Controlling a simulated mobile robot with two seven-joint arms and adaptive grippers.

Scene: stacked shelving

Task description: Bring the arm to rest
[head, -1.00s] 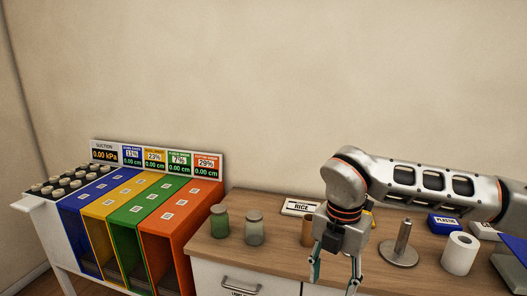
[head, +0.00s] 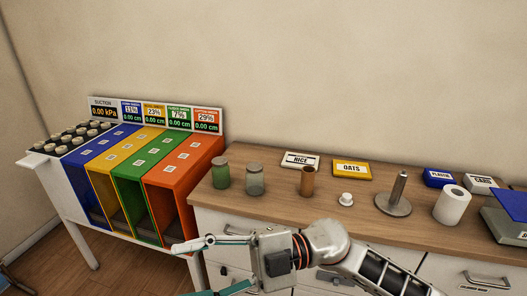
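My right arm comes in from the lower right of the head view, in front of the counter's drawers. Its gripper (head: 184,270) points left with its two fingers spread apart and nothing between them. The lower finger is partly cut off by the bottom edge of the picture.
The wooden counter (head: 275,205) holds two jars (head: 254,180), a brown cup (head: 307,181), a small white item (head: 346,199), a metal post on a round base (head: 394,203) and a white roll (head: 452,205). Coloured bins (head: 184,170) stand left, beside open floor.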

